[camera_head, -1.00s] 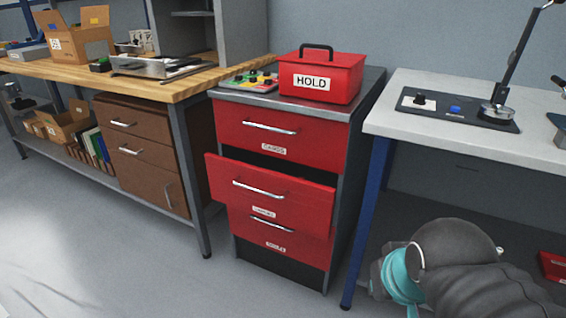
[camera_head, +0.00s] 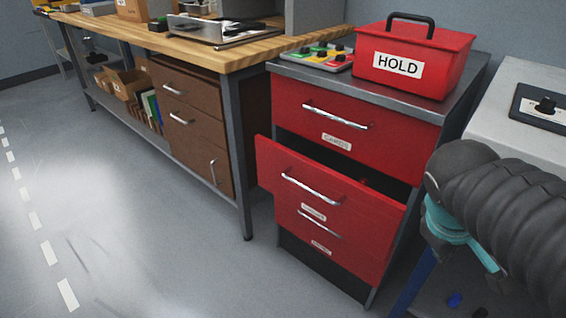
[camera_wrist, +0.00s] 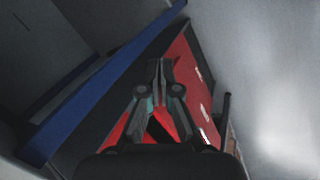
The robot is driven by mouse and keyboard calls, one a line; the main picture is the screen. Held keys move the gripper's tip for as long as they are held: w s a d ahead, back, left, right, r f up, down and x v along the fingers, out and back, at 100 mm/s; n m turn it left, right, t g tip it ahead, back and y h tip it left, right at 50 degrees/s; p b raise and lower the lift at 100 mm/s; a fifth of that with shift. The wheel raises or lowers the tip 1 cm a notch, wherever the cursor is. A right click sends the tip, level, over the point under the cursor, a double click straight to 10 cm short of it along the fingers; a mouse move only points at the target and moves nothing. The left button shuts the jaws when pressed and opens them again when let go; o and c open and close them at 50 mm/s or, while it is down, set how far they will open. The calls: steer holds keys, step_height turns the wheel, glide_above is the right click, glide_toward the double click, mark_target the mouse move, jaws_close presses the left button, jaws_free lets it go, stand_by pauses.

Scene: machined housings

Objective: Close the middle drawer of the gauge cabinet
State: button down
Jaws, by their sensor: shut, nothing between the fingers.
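The red gauge cabinet (camera_head: 310,96) stands in the middle of the head view, with a grey top and three red drawers. Its middle drawer (camera_head: 335,205) sticks out from the cabinet front, with a dark gap above it and a silver handle (camera_head: 313,188) on its face. The top drawer (camera_head: 380,130) looks closed. The bottom drawer is partly hidden behind the middle one. In the wrist view my gripper (camera_wrist: 158,68) is shut and empty, with red cabinet surfaces (camera_wrist: 192,75) beyond and beside the fingers. Whether it touches the drawer I cannot tell.
A red HOLD box (camera_head: 440,80) and a button panel (camera_head: 318,60) sit on the cabinet. A wooden bench (camera_head: 205,62) with brown drawers stands left. A pale table (camera_head: 508,105) with a blue leg stands close right. The floor in front is clear.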

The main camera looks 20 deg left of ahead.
steer(key=w+a+f+n+t+h+b, duration=0.1)
steer(key=w+a+f+n+h+b, duration=0.15)
steer(key=w+a+n, duration=0.45)
steer(key=n+t+h+b, duration=0.1)
steer(key=n+t+b, duration=0.4)
steer(key=n+t, duration=0.95)
glide_toward(286, 154)
steer(key=w, duration=0.2)
steer(key=w+d+r+n+g, duration=0.1)
steer(key=w, duration=0.1)
steer(key=w+d+n+g, duration=0.1)
steer(key=w, duration=0.1)
steer(key=shift+w+d+r+b, duration=0.2)
steer(key=shift+w+r+b, duration=0.1)
steer(key=shift+b, duration=0.1)
steer(key=shift+w, duration=0.1)
